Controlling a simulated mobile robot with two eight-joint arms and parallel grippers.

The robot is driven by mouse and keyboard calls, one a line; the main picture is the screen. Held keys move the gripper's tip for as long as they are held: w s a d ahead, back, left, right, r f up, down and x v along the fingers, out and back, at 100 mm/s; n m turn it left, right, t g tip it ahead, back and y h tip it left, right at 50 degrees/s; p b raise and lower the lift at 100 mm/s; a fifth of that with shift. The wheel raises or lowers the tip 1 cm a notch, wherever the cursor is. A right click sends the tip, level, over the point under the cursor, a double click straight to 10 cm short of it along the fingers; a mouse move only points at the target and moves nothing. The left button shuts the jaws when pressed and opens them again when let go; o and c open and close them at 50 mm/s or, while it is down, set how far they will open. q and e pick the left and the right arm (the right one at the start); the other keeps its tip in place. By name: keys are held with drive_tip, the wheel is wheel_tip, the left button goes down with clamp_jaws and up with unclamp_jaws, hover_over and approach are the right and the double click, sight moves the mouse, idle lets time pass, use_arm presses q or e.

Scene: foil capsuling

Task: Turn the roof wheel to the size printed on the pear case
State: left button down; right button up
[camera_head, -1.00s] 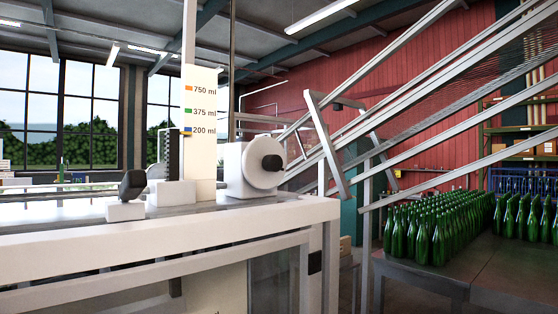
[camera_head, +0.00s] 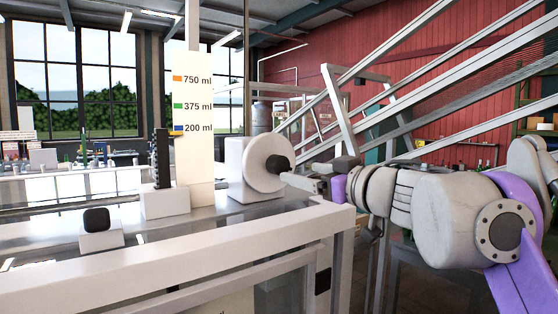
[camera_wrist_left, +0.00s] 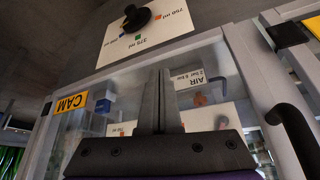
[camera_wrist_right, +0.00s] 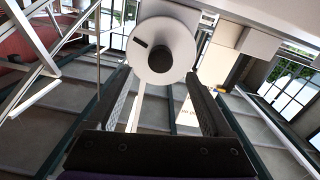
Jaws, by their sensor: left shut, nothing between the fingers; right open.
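The roof wheel, a white disc (camera_head: 262,163) with a dark knob (camera_head: 278,164), is on a white housing on the machine top. My right gripper (camera_head: 298,170) is open beside the knob, coming from the right. In the right wrist view the wheel (camera_wrist_right: 176,63) is just beyond the open fingers (camera_wrist_right: 158,85), with a dark mark at its upper left. A white scale (camera_head: 194,110) reads 750, 375 and 200 ml, with orange, green and blue marks. In the left wrist view my left gripper (camera_wrist_left: 158,80) is shut and empty. I cannot make out the pear case.
In the left wrist view a plate (camera_wrist_left: 115,48) with sizes in ml carries a black knob (camera_wrist_left: 137,17), above a clear panel marked CAM (camera_wrist_left: 72,102) and AIR. A small black knob (camera_head: 96,219) is on the machine top. Sloping rails (camera_head: 400,80) rise behind my right arm.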

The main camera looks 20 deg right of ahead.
sight(283, 167)
drive_tip(key=shift+a+r, duration=0.25)
drive_tip(key=p+x, duration=0.1)
drive_tip(key=x, duration=0.6)
drive_tip(key=shift+w+f+p, duration=0.15)
drive_tip(key=shift+w+p, duration=0.1)
drive_tip(key=shift+p, duration=0.1)
drive_tip(key=shift+w+a, duration=0.1)
drive_tip(key=shift+w, duration=0.35)
use_arm(q)
wheel_tip(283, 167, up, 3)
drive_tip(key=shift+w+d+r, duration=0.1)
drive_tip(key=shift+w, duration=0.05)
use_arm(e)
drive_tip(key=shift+w+a, duration=0.1)
drive_tip(key=shift+w, duration=0.05)
drive_tip(key=shift+f, duration=0.1)
clamp_jaws()
